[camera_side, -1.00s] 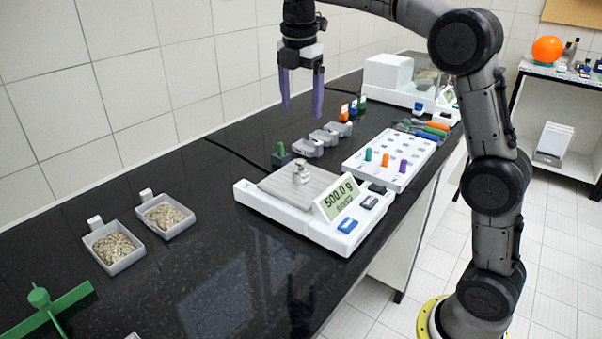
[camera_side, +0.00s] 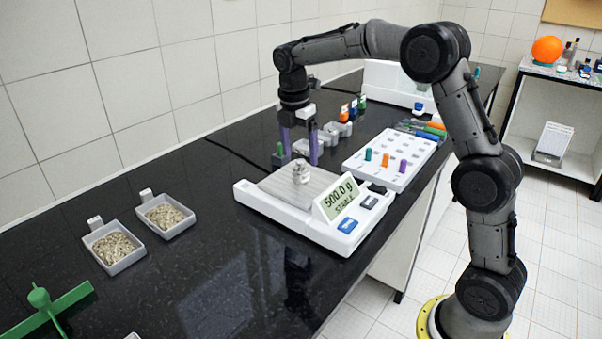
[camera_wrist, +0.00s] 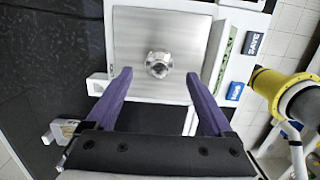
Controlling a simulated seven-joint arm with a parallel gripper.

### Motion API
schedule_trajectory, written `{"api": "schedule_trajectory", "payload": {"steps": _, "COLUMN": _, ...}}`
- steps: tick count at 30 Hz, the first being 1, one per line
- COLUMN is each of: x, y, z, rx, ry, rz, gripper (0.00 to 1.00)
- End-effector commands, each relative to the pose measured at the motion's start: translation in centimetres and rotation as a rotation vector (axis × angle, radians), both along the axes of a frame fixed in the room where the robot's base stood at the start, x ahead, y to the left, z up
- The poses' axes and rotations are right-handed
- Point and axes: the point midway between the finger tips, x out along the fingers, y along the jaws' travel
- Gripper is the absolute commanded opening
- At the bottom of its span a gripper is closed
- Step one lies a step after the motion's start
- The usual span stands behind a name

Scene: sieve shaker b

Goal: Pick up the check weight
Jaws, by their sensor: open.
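The check weight (camera_side: 300,172) is a small shiny metal cylinder with a knob, upright on the metal pan (camera_side: 278,188) of the white balance (camera_side: 318,235). The balance display reads 500.0 g. In the wrist view the check weight (camera_wrist: 158,64) shows from above on the pan, just beyond my fingertips and between their lines. My gripper (camera_side: 299,161), with purple fingers, is open and empty above the back of the pan, close to the weight. In the wrist view my gripper (camera_wrist: 160,75) has its fingers spread wide, one to each side of the weight.
A white rack (camera_side: 388,160) with coloured pegs stands right of the balance. Grey trays (camera_side: 337,130) and a green-knobbed block (camera_side: 280,155) stand behind it. Two trays of grain (camera_side: 115,247) lie to the left. The black counter between them and the balance is clear.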

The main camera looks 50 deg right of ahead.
Motion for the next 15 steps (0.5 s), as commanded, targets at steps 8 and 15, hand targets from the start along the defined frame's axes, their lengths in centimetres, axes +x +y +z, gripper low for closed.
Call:
{"api": "schedule_trajectory", "payload": {"steps": 8, "x": 0.1, "y": -0.7, "z": -3.7, "rx": 0.0, "ry": 0.003, "rz": 0.0, "gripper": 0.86}}
{"api": "schedule_trajectory", "payload": {"steps": 15, "x": 0.1, "y": -0.7, "z": -4.1, "rx": 0.0, "ry": 0.002, "rz": 0.0, "gripper": 0.86}}
